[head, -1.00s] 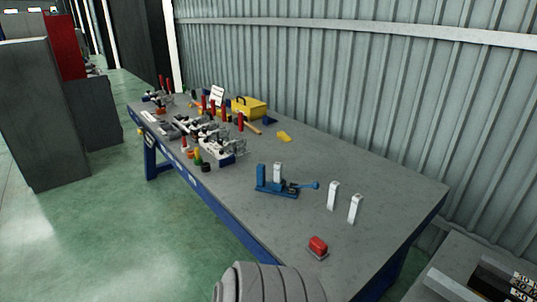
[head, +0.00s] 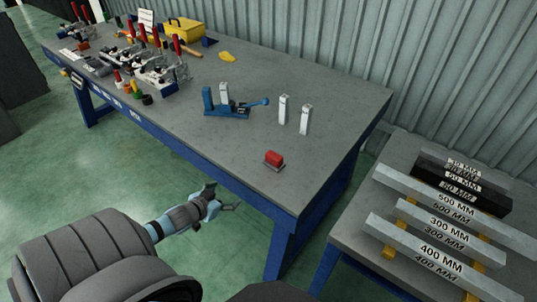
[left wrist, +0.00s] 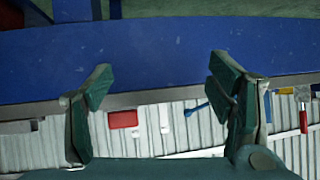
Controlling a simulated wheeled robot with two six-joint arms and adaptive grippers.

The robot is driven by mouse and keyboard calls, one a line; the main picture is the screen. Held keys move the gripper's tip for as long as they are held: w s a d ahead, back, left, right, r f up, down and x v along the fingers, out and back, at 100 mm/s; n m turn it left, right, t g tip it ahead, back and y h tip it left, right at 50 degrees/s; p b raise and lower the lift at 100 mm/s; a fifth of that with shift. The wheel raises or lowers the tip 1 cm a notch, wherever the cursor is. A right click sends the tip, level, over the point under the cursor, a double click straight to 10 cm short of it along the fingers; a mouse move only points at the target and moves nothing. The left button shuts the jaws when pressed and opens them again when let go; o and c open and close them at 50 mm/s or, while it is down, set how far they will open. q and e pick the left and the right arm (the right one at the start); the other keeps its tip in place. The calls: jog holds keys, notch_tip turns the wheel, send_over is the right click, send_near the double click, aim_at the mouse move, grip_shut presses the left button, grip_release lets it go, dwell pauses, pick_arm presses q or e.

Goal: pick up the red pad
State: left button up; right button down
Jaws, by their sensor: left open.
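The red pad (head: 274,157) is a small red block on a dark base. It sits near the front right corner of the grey workbench top (head: 335,95). It also shows in the left wrist view (left wrist: 123,119), beyond the bench edge and between the finger lines. My left gripper (head: 224,197) is open and empty. It is in front of the bench's long blue side, apart from the pad, to its left and nearer to me. Its two spread fingers (left wrist: 160,68) show in the left wrist view. My right gripper is not in view.
Two white upright blocks (head: 294,115) and a blue clamp-like tool (head: 228,105) stand behind the pad. Several tools and a yellow toolbox (head: 184,31) crowd the far left end. A second table (head: 345,225) with labelled metal bars stands at the right.

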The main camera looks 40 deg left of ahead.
pick_arm(q)
jog(key=w+d+r+m+t+h, duration=0.1)
jog(key=w+d+r, duration=0.15)
jog(key=r, duration=0.25)
jog(key=w+d+r+t+h, duration=0.1)
jog(key=w+r+t, duration=0.1)
jog(key=w+r, duration=0.3)
jog(key=b, duration=0.9)
send_near(272, 157)
jog(key=shift+w+a+f+h, duration=0.15)
jog(key=shift+w+a+f, duration=0.1)
jog(key=shift+w+f, duration=0.25)
jog(key=shift+w+a+f+h, duration=0.15)
jog(key=shift+w+a+f, duration=0.15)
jog(key=shift+w, duration=0.35)
jog(key=b+x, duration=0.1)
jog(key=x, duration=0.1)
jog(key=b+x, duration=0.2)
jog(key=x, duration=0.1)
jog(key=b+x, duration=0.1)
jog(key=x, duration=0.2)
jog(key=shift+w+d+r, duration=0.15)
jog(key=shift+d, duration=0.2)
jog(key=shift+w, duration=0.3)
jog(key=shift+c, duration=0.2)
jog(key=c, duration=1.3)
